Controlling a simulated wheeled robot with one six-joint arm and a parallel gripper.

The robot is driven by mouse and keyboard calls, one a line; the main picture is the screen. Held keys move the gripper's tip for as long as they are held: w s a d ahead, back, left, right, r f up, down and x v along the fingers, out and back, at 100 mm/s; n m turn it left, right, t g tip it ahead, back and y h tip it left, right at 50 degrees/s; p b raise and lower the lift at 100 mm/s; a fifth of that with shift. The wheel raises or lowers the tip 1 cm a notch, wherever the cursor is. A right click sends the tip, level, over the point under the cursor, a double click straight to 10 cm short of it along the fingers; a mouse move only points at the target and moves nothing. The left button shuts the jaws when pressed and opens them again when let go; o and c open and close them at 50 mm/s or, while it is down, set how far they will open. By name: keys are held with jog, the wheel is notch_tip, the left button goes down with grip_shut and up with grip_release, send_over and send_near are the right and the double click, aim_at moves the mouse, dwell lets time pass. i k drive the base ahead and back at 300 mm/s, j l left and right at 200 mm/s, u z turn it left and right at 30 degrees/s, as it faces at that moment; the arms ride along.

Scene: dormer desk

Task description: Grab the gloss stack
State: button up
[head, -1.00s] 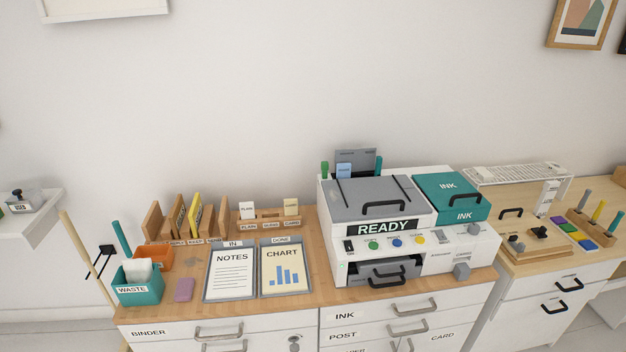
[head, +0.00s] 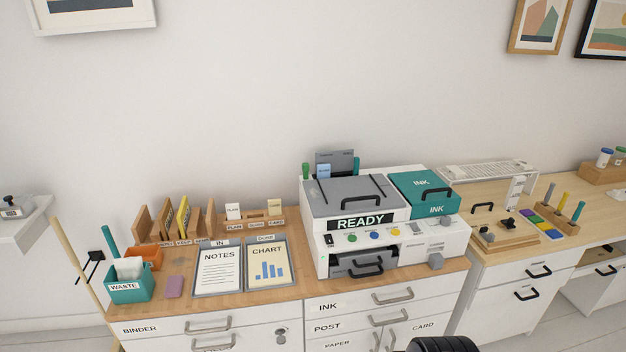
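A wooden paper rack (head: 254,219) stands at the back of the desk, left of the printer. It holds a white stack (head: 233,211) above a label reading PLAIN and a cream stack (head: 275,207) above a label that seems to read CARD. The middle label is too small to read surely, and no stack shows above it. A light-blue piece (head: 323,171) sits in the printer's rear feed; I cannot tell whether it is the gloss stack. My gripper is not in view; only a dark rounded part shows at the bottom edge.
The printer (head: 365,212) shows READY and has a teal INK box (head: 424,192) on its right. NOTES (head: 219,268) and CHART (head: 268,264) boards lie in front of the rack. A teal WASTE bin (head: 131,284) and upright wooden dividers (head: 142,225) stand at left.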

aim_at(323, 171)
jog(key=i+j+z, duration=0.2)
jog(key=i, duration=0.25)
jog(key=i+j+z, duration=0.2)
jog(key=i, duration=0.25)
jog(key=i+j+z, duration=0.15)
jog(key=i+j, duration=0.15)
jog(key=i, duration=0.15)
